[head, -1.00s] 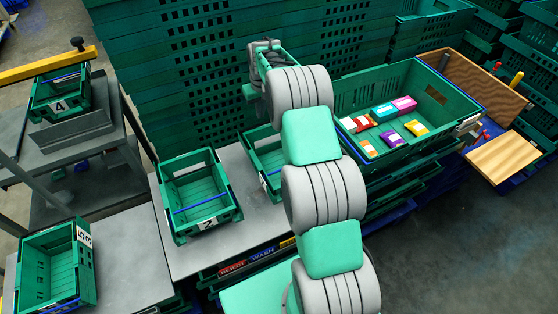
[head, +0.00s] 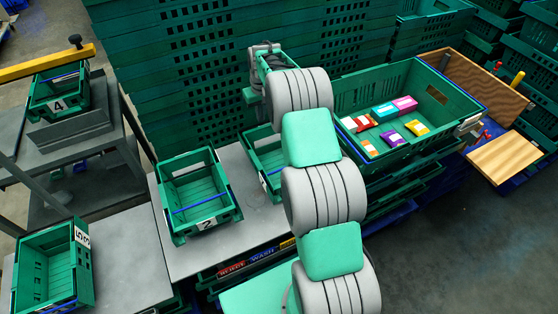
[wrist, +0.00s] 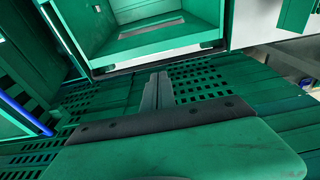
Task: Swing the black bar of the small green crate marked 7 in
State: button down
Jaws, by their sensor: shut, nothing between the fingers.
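A small green crate (head: 262,143) stands on the grey table, partly hidden behind my arm in the head view. Its label is mostly covered, so I cannot read a 7. In the wrist view a green crate (wrist: 165,38) fills the top middle, with a dark bar (wrist: 160,58) along its near edge; it seems to be the same crate. My gripper (wrist: 157,88) is shut and empty, its fingertips close to that bar. I cannot tell whether they touch. In the head view the gripper end is largely hidden at the far side of the crate.
A small crate marked 2 (head: 197,192) with a blue bar stands to the left. Crate 4 (head: 60,95) and another small crate (head: 48,265) stand further left. A large green crate (head: 440,110) with several colourful packets is on the right. Tall crate stacks (head: 200,60) rise behind.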

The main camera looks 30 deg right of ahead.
jog(key=shift+s, duration=0.55)
